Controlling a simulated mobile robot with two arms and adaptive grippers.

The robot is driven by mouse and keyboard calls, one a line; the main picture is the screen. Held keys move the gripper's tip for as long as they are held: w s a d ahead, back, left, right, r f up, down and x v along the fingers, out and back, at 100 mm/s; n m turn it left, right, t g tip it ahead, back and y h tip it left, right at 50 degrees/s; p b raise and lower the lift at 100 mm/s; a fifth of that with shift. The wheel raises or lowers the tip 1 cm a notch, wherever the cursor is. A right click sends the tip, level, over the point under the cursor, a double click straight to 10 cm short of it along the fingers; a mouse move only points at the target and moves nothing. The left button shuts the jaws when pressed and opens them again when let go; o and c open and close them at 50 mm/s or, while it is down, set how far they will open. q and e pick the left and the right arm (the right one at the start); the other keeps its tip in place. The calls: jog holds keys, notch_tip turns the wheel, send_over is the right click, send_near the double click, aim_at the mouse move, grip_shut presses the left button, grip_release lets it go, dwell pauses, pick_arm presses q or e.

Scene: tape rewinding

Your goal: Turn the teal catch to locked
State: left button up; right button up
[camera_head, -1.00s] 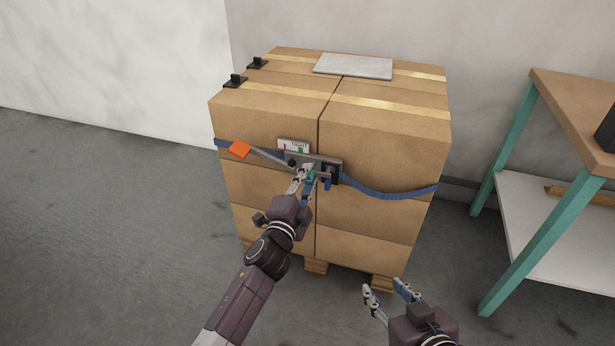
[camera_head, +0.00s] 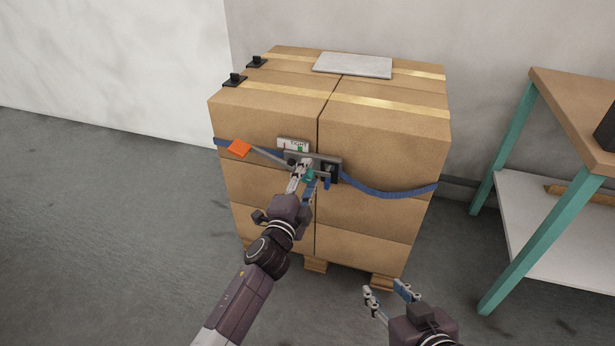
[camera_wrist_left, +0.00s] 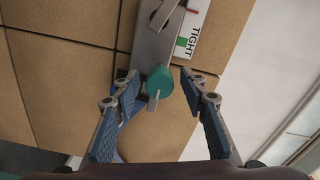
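The teal catch (camera_head: 309,176) is on the grey metal ratchet plate (camera_head: 327,162) on the front of the stacked cartons. In the left wrist view the catch (camera_wrist_left: 160,81) is a round teal knob with a small grey tab pointing down the picture. My left gripper (camera_head: 304,180) is open, with one finger on each side of the catch and visible gaps between. In the head view its fingers partly hide the catch. My right gripper (camera_head: 386,291) is open and empty, low in front of the cartons' right side.
A blue strap (camera_head: 385,193) runs across the cartons (camera_head: 375,130). A lever with an orange end (camera_head: 239,149) points left from the plate. A white gauge (camera_head: 293,145) reads "TIGHT", with a green patch. A teal-legged bench (camera_head: 512,150) stands at right; floor at left is clear.

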pick_arm(q)
jog(key=v, duration=1.2)
dwell(0.4)
